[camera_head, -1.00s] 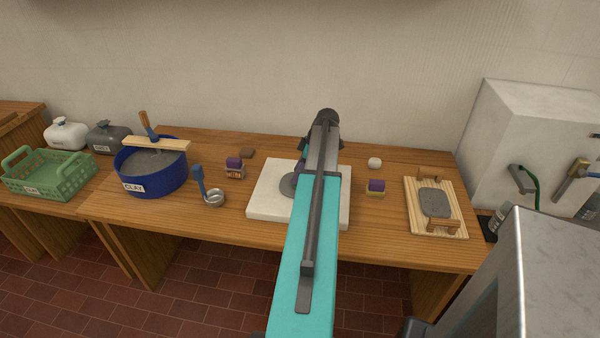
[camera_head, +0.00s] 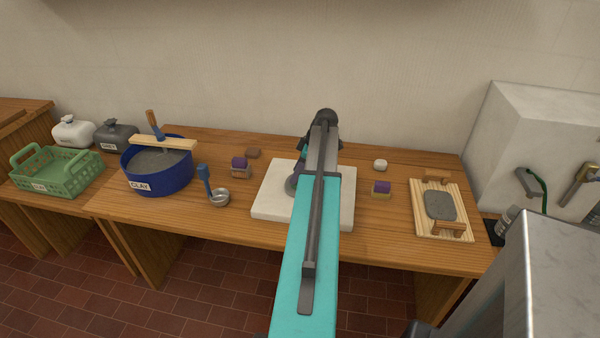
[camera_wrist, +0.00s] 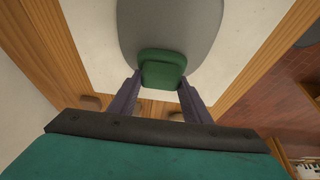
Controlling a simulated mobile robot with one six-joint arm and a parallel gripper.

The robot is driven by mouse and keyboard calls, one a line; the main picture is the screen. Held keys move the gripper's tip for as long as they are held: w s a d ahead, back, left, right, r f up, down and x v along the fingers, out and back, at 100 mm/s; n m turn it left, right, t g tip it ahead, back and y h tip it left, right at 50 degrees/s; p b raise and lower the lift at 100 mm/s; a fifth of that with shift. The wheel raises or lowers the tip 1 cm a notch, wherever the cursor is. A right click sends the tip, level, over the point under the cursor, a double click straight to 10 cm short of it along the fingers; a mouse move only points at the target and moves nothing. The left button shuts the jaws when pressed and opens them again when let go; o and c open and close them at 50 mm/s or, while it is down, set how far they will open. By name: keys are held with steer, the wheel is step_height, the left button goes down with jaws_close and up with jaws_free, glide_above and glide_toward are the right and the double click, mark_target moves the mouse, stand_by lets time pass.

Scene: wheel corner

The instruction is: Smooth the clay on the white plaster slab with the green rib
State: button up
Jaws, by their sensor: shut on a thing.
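The white plaster slab (camera_head: 270,198) lies on the wooden table in front of me, partly hidden by my arm in the head view. A grey disc of clay (camera_head: 292,186) lies on it, and it also shows in the wrist view (camera_wrist: 170,25). The green rib (camera_wrist: 162,70) is held between the two purple-grey fingertips of my gripper (camera_wrist: 160,82), over the near edge of the clay in the wrist view. I cannot tell whether the rib touches the clay.
A blue clay tub (camera_head: 155,170) with a wooden bar across it and a metal ladle (camera_head: 218,196) stand left of the slab. A slatted board (camera_head: 458,227) with a grey slab lies right. A green basket (camera_head: 60,172) is far left.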

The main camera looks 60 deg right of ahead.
steer(key=shift+w+a, duration=0.2)
steer(key=shift+w, duration=0.2)
steer(key=shift+w+f, duration=0.1)
steer(key=shift+w+a, duration=0.2)
steer(key=shift+w, duration=0.5)
steer(key=shift+w+a, duration=0.2)
steer(key=shift+w, duration=0.45)
steer(key=shift+d, duration=0.15)
steer(key=shift+w+d, duration=0.3)
steer(key=shift+d, duration=0.7)
steer(key=shift+w+d, duration=0.25)
steer(key=shift+d, duration=0.75)
steer(key=shift+s, duration=0.1)
steer(key=shift+s+d, duration=0.25)
steer(key=shift+s, duration=0.45)
steer(key=shift+s+d, duration=0.2)
steer(key=shift+s, duration=0.5)
steer(key=shift+s, duration=0.15)
steer(key=shift+s+d+b, duration=0.2)
steer(key=shift+s+d, duration=0.05)
steer(key=shift+s, duration=0.35)
steer(key=shift+s+d+b, duration=0.15)
steer(key=shift+s+d, duration=0.05)
steer(key=shift+s, duration=0.4)
